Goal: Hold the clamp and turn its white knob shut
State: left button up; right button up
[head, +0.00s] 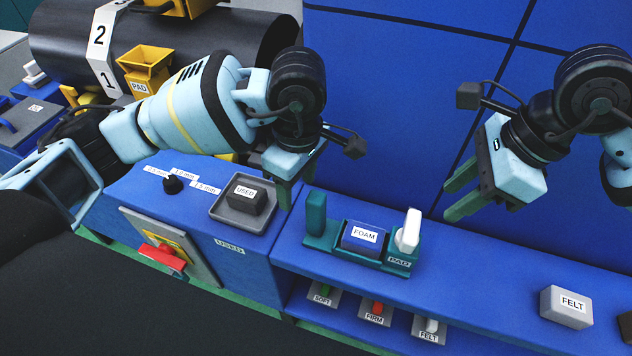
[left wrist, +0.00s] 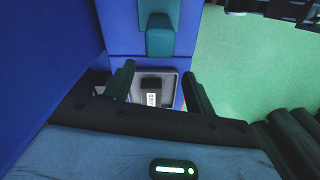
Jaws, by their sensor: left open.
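The teal clamp (head: 318,240) sits on the blue bench, with an upright teal post at its left end. A dark blue block labelled FOAM (head: 362,238) lies in it. Its white knob (head: 408,231) stands up at the right end, slightly tilted, above a PAD label. My left gripper (head: 294,183) is open and empty, pointing down above the bench, left of the knob. Its fingers (left wrist: 159,88) also show in the left wrist view, with a teal part (left wrist: 160,36), seemingly the clamp's post, beyond them. My right gripper (head: 452,203) is open and empty, above and right of the knob.
A grey tray (head: 226,218) with a dark USED block (head: 245,199) stands left of the clamp. A red handle (head: 162,256) is on the bench front. A grey FELT block (head: 566,307) lies at right.

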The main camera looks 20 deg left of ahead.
aim_at(316, 212)
pick_arm(q)
jog(key=shift+w+d+r+n, duration=0.1)
jog(key=shift+d+r+n, duration=0.05)
jog(key=shift+d+n, duration=0.35)
jog(key=shift+w+d+r+n, duration=0.15)
jog(key=shift+d+n, duration=0.15)
jog(key=shift+d, duration=0.3)
jog(key=shift+s+d+r+n+h, duration=0.15)
jog(key=shift+s+d+n+h, duration=0.15)
jog(key=shift+d, duration=0.3)
jog(key=shift+f, duration=3.95)
jog(key=shift+c, duration=0.3)
grip_shut()
